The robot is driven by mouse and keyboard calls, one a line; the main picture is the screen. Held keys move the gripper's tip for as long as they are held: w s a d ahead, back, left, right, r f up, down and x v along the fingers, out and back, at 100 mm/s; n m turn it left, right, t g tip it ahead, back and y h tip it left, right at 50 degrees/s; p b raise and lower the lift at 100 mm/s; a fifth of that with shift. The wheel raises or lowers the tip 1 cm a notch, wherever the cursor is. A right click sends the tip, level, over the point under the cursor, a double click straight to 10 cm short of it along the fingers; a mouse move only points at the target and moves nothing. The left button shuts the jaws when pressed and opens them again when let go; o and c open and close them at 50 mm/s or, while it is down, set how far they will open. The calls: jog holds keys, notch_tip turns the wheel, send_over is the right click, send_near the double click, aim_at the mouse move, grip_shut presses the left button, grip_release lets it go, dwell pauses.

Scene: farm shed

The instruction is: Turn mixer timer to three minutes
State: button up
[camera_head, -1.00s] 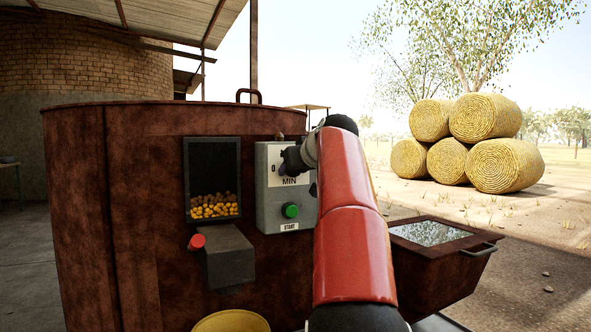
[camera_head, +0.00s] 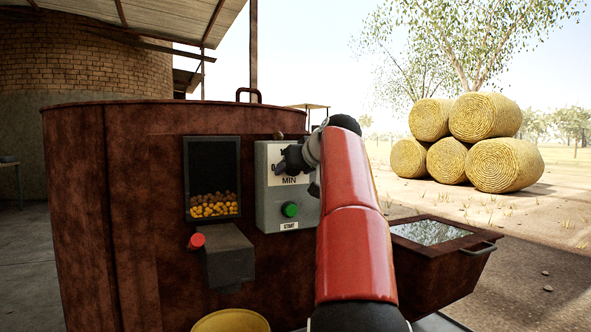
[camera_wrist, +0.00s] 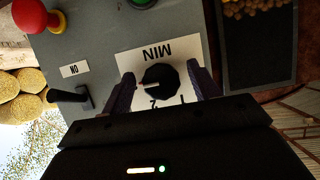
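The mixer timer is a round black knob (camera_wrist: 160,78) on a white dial plate (camera_wrist: 127,64) marked MIN, upside down in the wrist view. A white pointer line on the knob points to the left in that view. The numbers 1 and 2 show below the knob; any number at the pointer's end is hidden or unreadable. My gripper (camera_wrist: 163,85) has one finger on each side of the knob, with small gaps showing, so it looks open around it. In the head view, my gripper (camera_head: 291,160) covers the knob at the grey control box (camera_head: 265,212).
A green START button (camera_head: 290,210) sits below the dial. The wrist view also shows a red mushroom button (camera_wrist: 30,14) and a black lever (camera_wrist: 72,97) near an ON label. A feed window (camera_head: 212,165) is left of the box, and a metal-lined chute (camera_head: 432,231) is right.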

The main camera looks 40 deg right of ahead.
jog(key=shift+s+r, duration=0.1)
jog(key=v, duration=0.7)
jog(key=shift+s+b, duration=0.3)
jog(key=shift+b, duration=0.15)
jog(key=shift+a, duration=0.15)
